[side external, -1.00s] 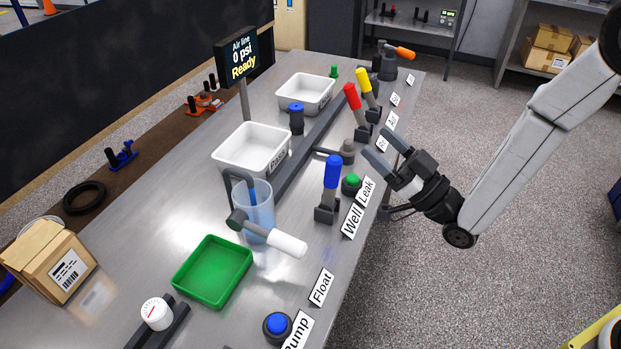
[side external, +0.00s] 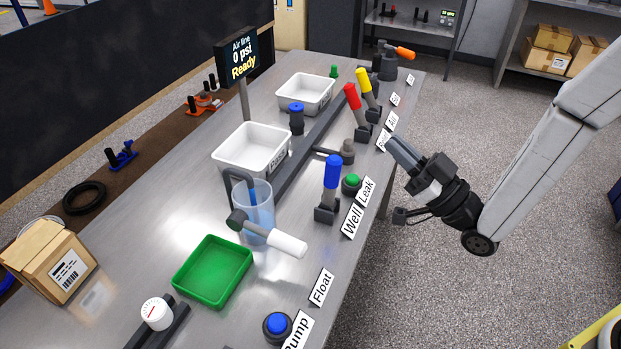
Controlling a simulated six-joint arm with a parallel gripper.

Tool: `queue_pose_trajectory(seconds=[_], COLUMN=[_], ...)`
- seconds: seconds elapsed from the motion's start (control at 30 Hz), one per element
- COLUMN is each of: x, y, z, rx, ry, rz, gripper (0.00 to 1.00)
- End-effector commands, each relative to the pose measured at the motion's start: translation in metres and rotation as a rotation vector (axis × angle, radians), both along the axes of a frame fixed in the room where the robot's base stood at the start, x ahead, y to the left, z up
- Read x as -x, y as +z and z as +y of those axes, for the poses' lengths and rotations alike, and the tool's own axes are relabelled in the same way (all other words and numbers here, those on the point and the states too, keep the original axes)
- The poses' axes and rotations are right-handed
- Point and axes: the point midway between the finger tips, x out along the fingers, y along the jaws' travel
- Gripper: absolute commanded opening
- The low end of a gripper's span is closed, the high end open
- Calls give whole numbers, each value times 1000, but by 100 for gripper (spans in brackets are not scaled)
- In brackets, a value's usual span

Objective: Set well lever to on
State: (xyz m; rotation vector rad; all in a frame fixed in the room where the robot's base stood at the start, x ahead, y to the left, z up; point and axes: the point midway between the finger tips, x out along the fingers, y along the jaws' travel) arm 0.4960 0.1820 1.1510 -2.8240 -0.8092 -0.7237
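The well lever (side external: 332,173) has a blue handle on a dark base and stands nearly upright near the table's right edge. The label reading "Well" (side external: 352,221) is in front of its base. My gripper (side external: 397,147) is to the right of the lever, apart from it, beyond the table edge, with its fingers pointing up and left. The fingers overlap in this view, so the gap between them is hidden. Nothing shows held in them.
A green button (side external: 353,181) labelled Leak sits just behind the lever. Red (side external: 352,97) and yellow (side external: 364,82) levers stand farther back. A white-handled lever (side external: 287,243) and a clear cylinder (side external: 259,207) are nearer. The display (side external: 238,58) reads 0 psi, Ready.

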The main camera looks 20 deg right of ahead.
Motion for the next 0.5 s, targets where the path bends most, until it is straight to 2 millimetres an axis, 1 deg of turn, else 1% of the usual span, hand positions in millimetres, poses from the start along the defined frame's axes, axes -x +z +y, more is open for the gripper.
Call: queue_pose_trajectory(seconds=[0.17,0.5], x=[-14,-52], y=[-6,-28], z=[9,38], rx=[99,445], ry=[-117,-504], rz=[-44,-131], gripper=[0,0])
